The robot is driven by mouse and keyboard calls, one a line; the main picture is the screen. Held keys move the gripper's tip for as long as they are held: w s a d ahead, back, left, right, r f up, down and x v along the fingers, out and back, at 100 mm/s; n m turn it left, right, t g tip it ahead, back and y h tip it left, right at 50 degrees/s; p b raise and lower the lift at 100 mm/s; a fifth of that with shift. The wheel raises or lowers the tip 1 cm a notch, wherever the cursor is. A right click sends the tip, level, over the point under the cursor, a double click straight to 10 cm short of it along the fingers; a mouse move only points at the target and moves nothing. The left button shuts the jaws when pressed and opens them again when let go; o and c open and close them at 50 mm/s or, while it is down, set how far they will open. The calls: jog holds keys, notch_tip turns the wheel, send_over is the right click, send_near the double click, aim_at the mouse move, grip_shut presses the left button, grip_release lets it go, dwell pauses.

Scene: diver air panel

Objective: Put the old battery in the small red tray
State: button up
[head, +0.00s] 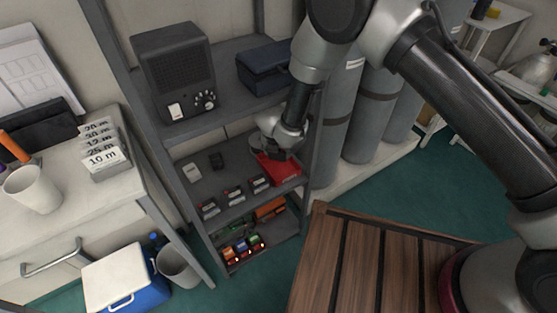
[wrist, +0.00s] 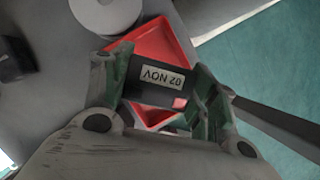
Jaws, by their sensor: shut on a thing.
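My gripper (head: 284,152) is over the small red tray (head: 277,170) on the middle shelf. In the wrist view my gripper (wrist: 161,80) is shut on a dark block-shaped battery (wrist: 147,93). The battery has a white label that shows upside down and seems to read "02 NOV", and a small pink-red mark at one corner. The red tray (wrist: 178,43) shows behind the battery, which overlaps it in view. I cannot tell whether the battery touches the tray floor. In the head view the held battery is hidden by my gripper.
Several small labelled units (head: 235,194) stand along the front of the middle shelf (head: 224,178). A white disc (wrist: 105,12) lies beside the tray. A shelf post (wrist: 270,122) is close on the right. A radio-like box (head: 175,75) and blue case (head: 264,68) are above.

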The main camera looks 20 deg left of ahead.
notch_tip(320, 180, down, 6)
jog(key=shift+d+f, duration=0.1)
jog(key=shift+d, duration=0.05)
jog(key=shift+f, duration=0.1)
jog(key=o, duration=1.4)
jog(key=shift+f, duration=0.15)
jog(key=v, duration=0.7)
jog(key=shift+r, duration=0.4)
